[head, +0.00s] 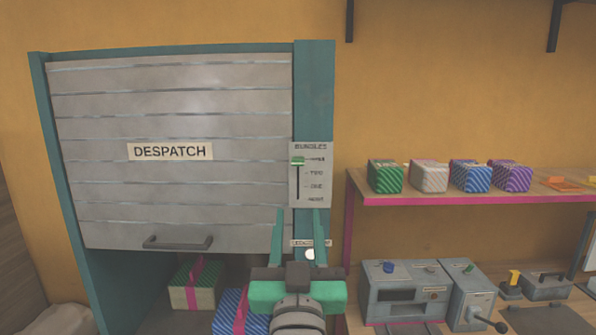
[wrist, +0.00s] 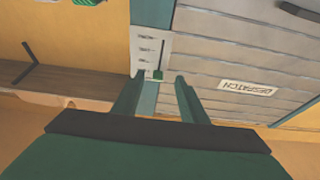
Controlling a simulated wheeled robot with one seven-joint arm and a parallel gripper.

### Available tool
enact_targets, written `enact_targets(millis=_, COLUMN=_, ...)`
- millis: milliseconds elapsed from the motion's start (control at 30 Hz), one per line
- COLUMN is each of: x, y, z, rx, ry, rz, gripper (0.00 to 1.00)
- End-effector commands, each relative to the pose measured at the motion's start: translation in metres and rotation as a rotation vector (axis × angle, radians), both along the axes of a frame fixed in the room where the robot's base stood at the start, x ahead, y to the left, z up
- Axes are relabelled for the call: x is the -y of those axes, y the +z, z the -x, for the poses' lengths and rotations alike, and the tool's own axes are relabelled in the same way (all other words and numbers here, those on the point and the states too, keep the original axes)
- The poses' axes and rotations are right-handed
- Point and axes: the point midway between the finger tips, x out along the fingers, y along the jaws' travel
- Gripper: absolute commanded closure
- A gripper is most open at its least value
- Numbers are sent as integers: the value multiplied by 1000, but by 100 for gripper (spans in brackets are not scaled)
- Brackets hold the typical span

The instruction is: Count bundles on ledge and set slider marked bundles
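The slider plate marked BUNDLES (head: 312,190) is on the teal post right of the shutter. Its green knob (head: 298,160) is at the top of the slot, by the top label; TWO and ONE are below. Two ribboned bundles show under the shutter: a green-and-cream one (head: 184,298) and a blue striped one (head: 226,316), partly hidden by my gripper. Any others there are hidden.
The DESPATCH shutter (head: 110,110) is mostly down, with a grey handle (head: 178,243). A pink-edged shelf (head: 450,198) at right holds several wrapped blocks without ribbons. Grey machines (head: 405,290) stand below it. A small label and white round button (head: 310,254) are beside my fingers.

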Motion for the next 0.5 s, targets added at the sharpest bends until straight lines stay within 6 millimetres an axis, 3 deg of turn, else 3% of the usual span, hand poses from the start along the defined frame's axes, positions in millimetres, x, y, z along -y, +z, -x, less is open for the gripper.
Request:
enact_targets(millis=100, x=0, y=25, z=6, rx=21, ry=0, rz=0, gripper=61)
enact_targets(millis=267, x=0, y=37, z=6, rx=27, ry=0, rz=-1, gripper=61)
enact_targets(millis=500, x=0, y=48, z=-21, rx=26, ry=0, rz=0, gripper=61)
